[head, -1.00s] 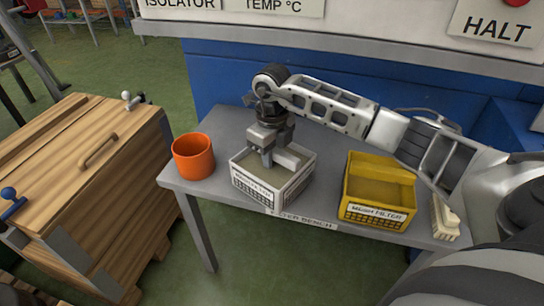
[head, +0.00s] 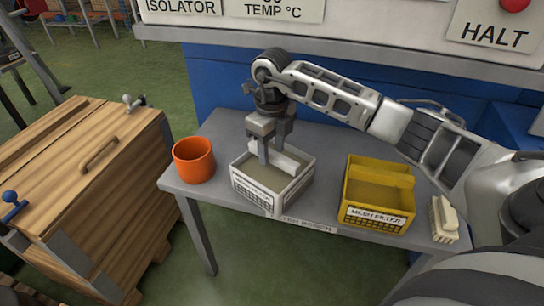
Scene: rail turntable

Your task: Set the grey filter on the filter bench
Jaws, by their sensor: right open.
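The grey filter (head: 259,197) is a pale box with a dark mesh label on its front. It stands upright on the grey filter bench (head: 228,130), between an orange cup and a yellow filter. My right gripper (head: 271,156) is over the grey filter's open top. Its fingers point down and are apart, next to the light bar (head: 290,162) that crosses the box. I cannot tell whether a finger touches the bar. My left gripper is not in the head view.
The orange cup (head: 194,160) stands at the bench's left end. The yellow mesh filter (head: 378,192) stands to the right, with a pale brush (head: 444,219) at the right edge. A wooden crate (head: 90,190) stands on the floor to the left.

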